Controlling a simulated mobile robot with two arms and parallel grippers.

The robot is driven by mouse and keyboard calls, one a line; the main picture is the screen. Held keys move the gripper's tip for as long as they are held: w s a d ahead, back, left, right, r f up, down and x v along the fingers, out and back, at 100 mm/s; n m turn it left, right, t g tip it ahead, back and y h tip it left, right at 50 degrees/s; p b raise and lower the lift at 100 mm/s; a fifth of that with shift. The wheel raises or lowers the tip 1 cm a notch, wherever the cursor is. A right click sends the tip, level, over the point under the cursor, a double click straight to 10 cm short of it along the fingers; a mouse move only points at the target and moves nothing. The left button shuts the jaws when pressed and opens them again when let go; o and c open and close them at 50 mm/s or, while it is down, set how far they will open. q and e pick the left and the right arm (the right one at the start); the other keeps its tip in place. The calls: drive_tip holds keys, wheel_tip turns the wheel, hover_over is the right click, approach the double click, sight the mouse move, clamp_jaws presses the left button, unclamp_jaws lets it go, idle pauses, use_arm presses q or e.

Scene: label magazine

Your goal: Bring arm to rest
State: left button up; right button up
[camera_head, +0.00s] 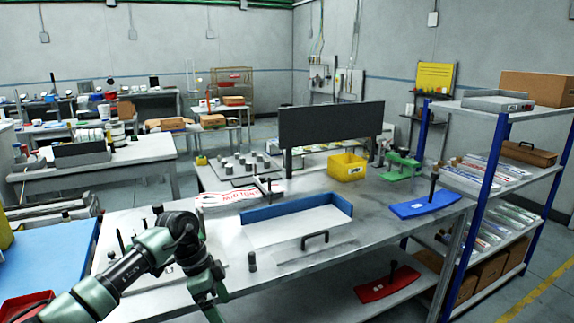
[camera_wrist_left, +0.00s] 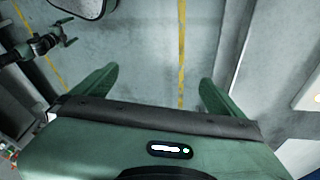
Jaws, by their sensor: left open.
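My left arm (camera_head: 140,258) comes in from the lower left in the head view and bends down at the front edge of the workbench. My left gripper (camera_head: 215,309) hangs low in front of that edge. In the left wrist view its two green fingers (camera_wrist_left: 156,88) are spread wide apart, with only floor between them, so it is open and empty.
The workbench (camera_head: 300,277) holds a blue-and-white tray (camera_head: 300,222), a yellow bin (camera_head: 347,167), a blue plate (camera_head: 422,206) and a black handle. A red plate (camera_head: 387,284) lies on the lower shelf. A blue-posted rack (camera_head: 484,205) stands right. Floor with yellow lines (camera_wrist_left: 182,55) lies below my left gripper.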

use_arm(q)
drive_tip(key=s+d+f+t+h, duration=0.1)
drive_tip(key=d+f+t+h, duration=0.2)
drive_tip(key=d+f+h, duration=0.85)
drive_tip(key=s+a+f+n+t+y, duration=0.2)
drive_tip(key=a+f+n+t+y, duration=0.15)
drive_tip(key=f, duration=0.45)
drive_tip(key=s+a+f+n+t+y, duration=0.3)
drive_tip(key=a+f, duration=0.1)
drive_tip(key=f, duration=0.4)
drive_tip(key=s+a+f+n+t+y, duration=0.2)
drive_tip(key=a+f+n+t+y, duration=0.15)
drive_tip(key=f, duration=0.35)
drive_tip(key=s+a+f+n+g+y, duration=0.1)
drive_tip(key=s+a+f+g+y, duration=0.15)
drive_tip(key=s+f, duration=0.6)
drive_tip(key=s+a+f+n+g+y, duration=0.1)
drive_tip(key=s+a+f+g, duration=0.3)
drive_tip(key=s, duration=0.8)
drive_tip(key=s+a+f+n+g+y, duration=0.1)
drive_tip(key=s+a+f+y, duration=0.1)
drive_tip(key=s+f, duration=0.65)
drive_tip(key=s+f+g, duration=0.1)
drive_tip(key=s+g, duration=0.2)
drive_tip(key=s, duration=1.3)
drive_tip(key=shift+a+g, duration=0.3)
drive_tip(key=shift+g, duration=0.05)
